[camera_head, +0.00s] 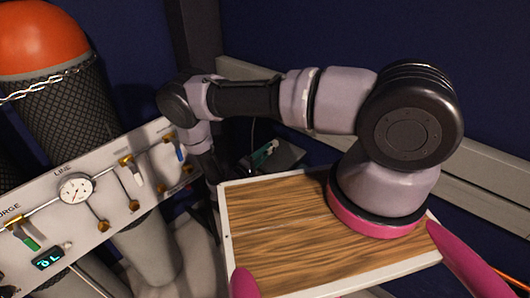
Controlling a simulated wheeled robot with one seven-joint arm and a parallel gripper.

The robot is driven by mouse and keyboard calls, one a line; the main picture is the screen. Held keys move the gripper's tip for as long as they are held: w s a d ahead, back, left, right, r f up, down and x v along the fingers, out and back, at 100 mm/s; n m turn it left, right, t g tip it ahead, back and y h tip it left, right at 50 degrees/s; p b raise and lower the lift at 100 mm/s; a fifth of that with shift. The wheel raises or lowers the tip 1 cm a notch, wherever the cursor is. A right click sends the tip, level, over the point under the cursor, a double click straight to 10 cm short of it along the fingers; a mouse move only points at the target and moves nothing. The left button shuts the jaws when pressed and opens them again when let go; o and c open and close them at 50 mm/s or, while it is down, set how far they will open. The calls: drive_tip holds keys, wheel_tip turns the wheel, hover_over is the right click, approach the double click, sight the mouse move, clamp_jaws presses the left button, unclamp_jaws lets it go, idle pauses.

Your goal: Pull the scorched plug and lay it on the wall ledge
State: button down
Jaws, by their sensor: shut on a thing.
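My arm rises from its pink-ringed base, runs left and bends down at the wrist. My gripper (208,172) is the dark end below the wrist, between the pale panel and the wood-topped board. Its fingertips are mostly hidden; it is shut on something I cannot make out. I cannot pick out the scorched plug. A small green and white item (264,153) lies on a dark box just right of my gripper. A long grey ledge (485,207) runs along the blue wall, behind and right of my arm.
A pale panel (100,190) with a gauge (76,190), several brass fittings and a lit display (47,259) stands at left. Behind it is an orange-topped, mesh-wrapped cylinder (65,100). The wood-grain board (290,240) fills the front middle. An orange cable (510,278) shows at lower right.

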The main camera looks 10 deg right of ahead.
drive_tip(key=shift+c, duration=2.1)
unclamp_jaws()
